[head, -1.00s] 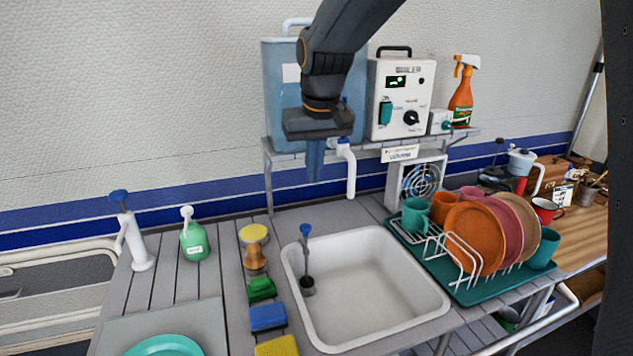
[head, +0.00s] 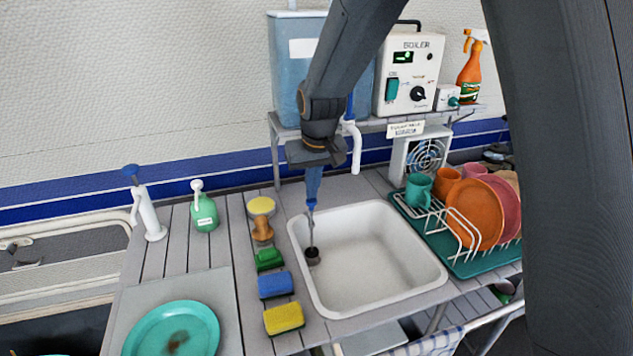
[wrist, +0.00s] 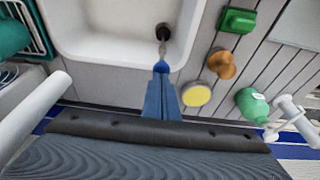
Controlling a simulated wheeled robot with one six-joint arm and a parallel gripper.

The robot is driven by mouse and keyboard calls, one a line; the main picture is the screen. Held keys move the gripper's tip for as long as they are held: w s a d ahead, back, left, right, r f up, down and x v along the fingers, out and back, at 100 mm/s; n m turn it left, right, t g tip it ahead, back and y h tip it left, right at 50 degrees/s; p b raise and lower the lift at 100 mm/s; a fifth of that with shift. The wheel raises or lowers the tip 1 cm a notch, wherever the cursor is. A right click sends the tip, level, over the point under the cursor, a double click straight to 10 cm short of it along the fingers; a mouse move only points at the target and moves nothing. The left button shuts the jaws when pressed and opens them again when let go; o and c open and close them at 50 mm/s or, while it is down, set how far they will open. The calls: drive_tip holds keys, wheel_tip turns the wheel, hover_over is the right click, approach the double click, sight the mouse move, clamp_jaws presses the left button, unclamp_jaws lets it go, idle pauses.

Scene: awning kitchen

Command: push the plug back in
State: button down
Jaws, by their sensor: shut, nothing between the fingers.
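The plug (head: 312,257) is a dark stopper on a thin upright rod with a blue knob on top. It stands at the left side of the white sink basin (head: 385,285). I cannot tell how deep it sits in the drain. My gripper (head: 313,192) points down with its blue fingers shut and empty, right above the knob. In the wrist view the shut fingertips (wrist: 161,78) overlap the blue knob (wrist: 163,69), and the dark plug (wrist: 163,32) shows beyond. Whether the tips touch the knob is hidden.
A white tap (head: 355,150) hangs from the water tank (head: 300,90) just right of my gripper. Sponges (head: 276,285) and a brush (head: 263,229) line the sink's left edge. A dish rack (head: 465,240) stands right. The basin is otherwise clear.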

sight(313, 201)
wheel_tip(313, 201, down, 4)
drive_tip(key=shift+r+b, duration=0.15)
drive_tip(key=shift+b, duration=0.65)
wheel_tip(313, 201, up, 5)
drive_tip(key=p, duration=0.3)
drive_tip(key=shift+w+p, duration=0.15)
drive_tip(key=shift+p, duration=0.2)
drive_tip(key=a+b+v, duration=0.1)
drive_tip(key=b+v, duration=0.2)
drive_tip(key=v, duration=0.6)
drive_tip(key=s+d+f+m+g, duration=0.1)
drive_tip(key=s+d+f, duration=0.4)
drive_tip(key=s+d, duration=0.4)
drive_tip(key=s+d+f+m, duration=0.2)
drive_tip(key=s+d+f, duration=0.4)
drive_tip(key=s+d, duration=0.3)
drive_tip(key=s, duration=0.3)
drive_tip(key=shift+d+f+g+h, duration=0.3)
drive_tip(key=shift+g+h, duration=0.1)
